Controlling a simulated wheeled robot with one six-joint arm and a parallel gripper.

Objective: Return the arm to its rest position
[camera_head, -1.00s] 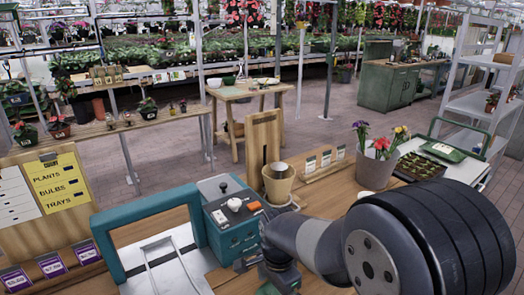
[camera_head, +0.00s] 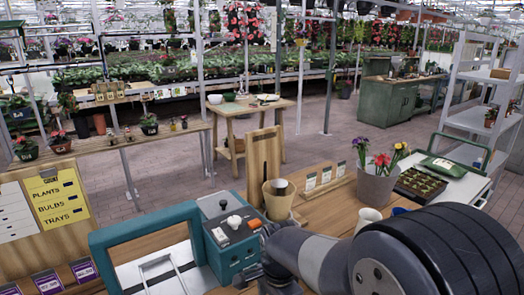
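My arm (camera_head: 330,262) reaches in from the lower right over the wooden counter. Its large black ribbed joint fills the lower right corner, and a grey link runs left to a dark wrist. My gripper (camera_head: 272,285) is at the bottom edge, in front of the teal box with the orange button. Its fingers are cut off or hidden, so I cannot tell whether it is open or what it holds.
A teal box (camera_head: 229,252) and teal frame (camera_head: 143,232) stand left of the wrist. A tan pot (camera_head: 277,203), a flower pot (camera_head: 374,187) and a white cup (camera_head: 366,217) stand behind the arm. The aisle floor (camera_head: 330,150) beyond is clear.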

